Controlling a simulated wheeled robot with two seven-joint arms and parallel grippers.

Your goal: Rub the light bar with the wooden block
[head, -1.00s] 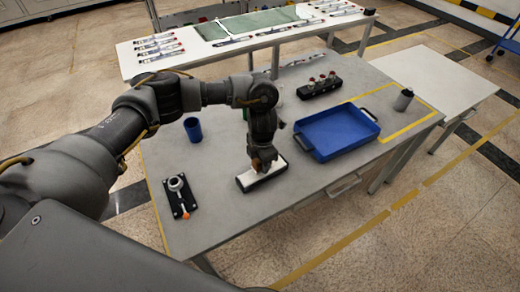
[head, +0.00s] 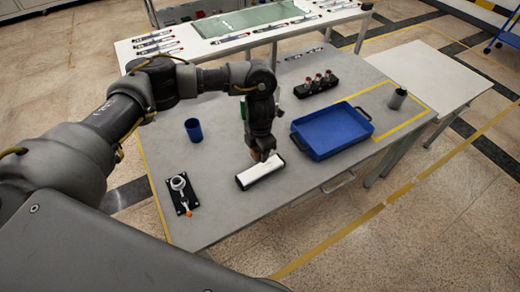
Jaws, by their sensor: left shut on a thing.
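The light bar (head: 262,174) is a white strip on a black base, lying at a slant near the front middle of the grey table. My left gripper (head: 262,155) points down at the bar's far long edge, near its middle. It is shut on a small brown wooden block (head: 263,156), mostly hidden between the fingers. I cannot tell whether the block touches the bar or hovers just over it. The white face shows clear along its near side. My right gripper is out of view.
A blue tray (head: 333,153) stands right of the bar, a blue cup (head: 193,130) to its left. A black plate with a ring-shaped fitting (head: 181,194) lies front left. A black holder (head: 316,86) and a dark cup (head: 397,99) stand farther back.

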